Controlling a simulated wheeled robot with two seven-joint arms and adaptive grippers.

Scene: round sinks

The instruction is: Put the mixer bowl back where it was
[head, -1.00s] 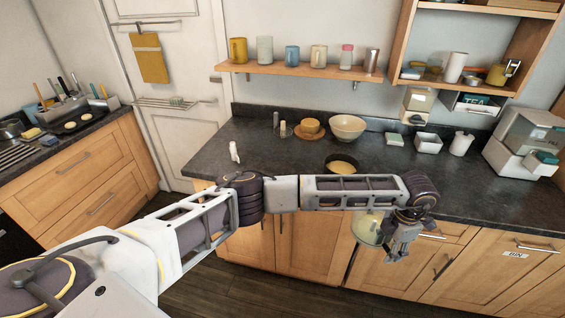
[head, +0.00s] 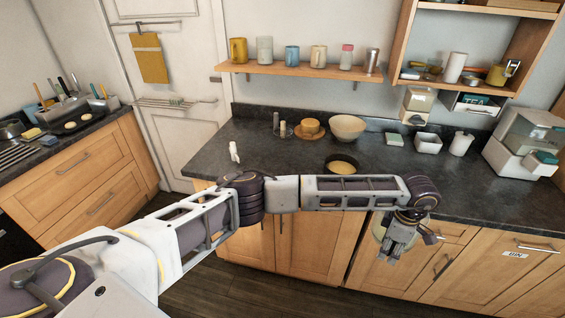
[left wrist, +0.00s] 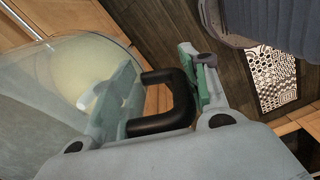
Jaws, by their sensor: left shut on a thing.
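The mixer bowl (left wrist: 75,65) is see-through with something pale yellow in it and a black handle (left wrist: 178,105). In the left wrist view it fills the upper left, beside my fingers. My left gripper (left wrist: 168,78) is shut on the handle, which passes between its fingers. In the head view my left gripper (head: 390,250) points down in front of the lower cupboards, off the counter's front edge. The bowl (head: 380,226) is mostly hidden behind it there. My right gripper is in neither view.
The dark counter (head: 215,158) carries a dark pan (head: 341,168) with yellow contents, a cream bowl (head: 348,127), a small white bottle (head: 234,151) and a white canister (head: 461,144). A white and clear appliance (head: 522,145) stands at the right. The counter's front right is clear.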

